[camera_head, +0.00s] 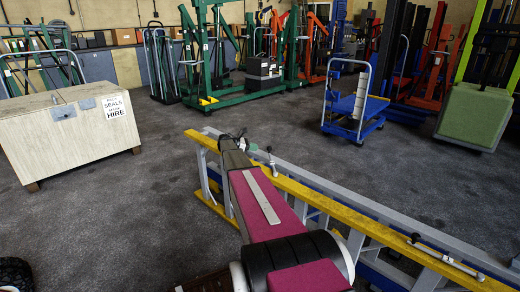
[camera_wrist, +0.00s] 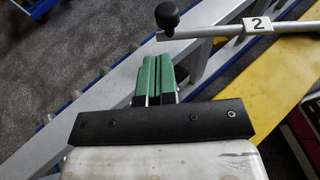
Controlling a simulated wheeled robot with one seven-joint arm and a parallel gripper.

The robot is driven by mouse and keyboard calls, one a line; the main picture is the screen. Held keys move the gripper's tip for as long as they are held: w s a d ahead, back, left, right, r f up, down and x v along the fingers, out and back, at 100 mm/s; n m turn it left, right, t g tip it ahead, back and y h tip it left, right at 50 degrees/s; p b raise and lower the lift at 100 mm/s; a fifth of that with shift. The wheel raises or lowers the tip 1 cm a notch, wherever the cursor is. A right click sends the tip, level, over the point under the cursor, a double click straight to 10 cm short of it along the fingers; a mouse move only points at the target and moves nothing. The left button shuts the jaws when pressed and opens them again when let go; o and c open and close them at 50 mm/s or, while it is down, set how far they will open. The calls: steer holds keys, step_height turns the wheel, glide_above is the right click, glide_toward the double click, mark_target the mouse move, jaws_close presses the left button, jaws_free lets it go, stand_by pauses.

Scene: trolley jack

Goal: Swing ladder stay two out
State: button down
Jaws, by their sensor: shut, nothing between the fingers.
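Ladder stay two is a thin grey rod (camera_wrist: 225,34) marked with a white "2" plate (camera_wrist: 258,25). A black ball knob (camera_wrist: 167,15) stands at its left end. In the wrist view the rod runs across the grey and yellow rails, out of frame at right. My gripper (camera_wrist: 158,62) has green fingers pressed together and empty. Its tips are just short of the knob end in the picture, apart from the rod. In the head view my gripper (camera_head: 243,141) is small beside the yellow rail, with a knobbed rod end (camera_head: 271,160) next to it.
The ladder's yellow rail (camera_head: 345,213) and grey rail (camera_head: 400,208) run to the lower right. Another knobbed rod (camera_head: 445,257) lies along it. A wooden crate (camera_head: 60,140) stands left, a blue trolley (camera_head: 354,108) behind. The floor (camera_head: 130,215) at left is clear.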

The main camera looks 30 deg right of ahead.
steer(key=v, duration=0.9)
steer(key=shift+w+d, duration=0.15)
steer(key=shift+w, duration=0.1)
steer(key=shift+f, duration=0.1)
steer(key=s+a+f+m+t+y, duration=0.1)
steer(key=s+a+f+m+y, duration=0.2)
steer(key=s+a, duration=0.6)
steer(key=s+a+f+m+t+y, duration=0.1)
steer(key=s+a+f+m+y, duration=0.2)
steer(key=s, duration=1.5)
steer(key=s+a+f+m+t+y, duration=0.2)
steer(key=s+a+m+y, duration=0.6)
steer(key=s+a, duration=0.5)
steer(key=a+f, duration=0.1)
steer(key=a, duration=0.2)
steer(key=shift+s+m, duration=0.4)
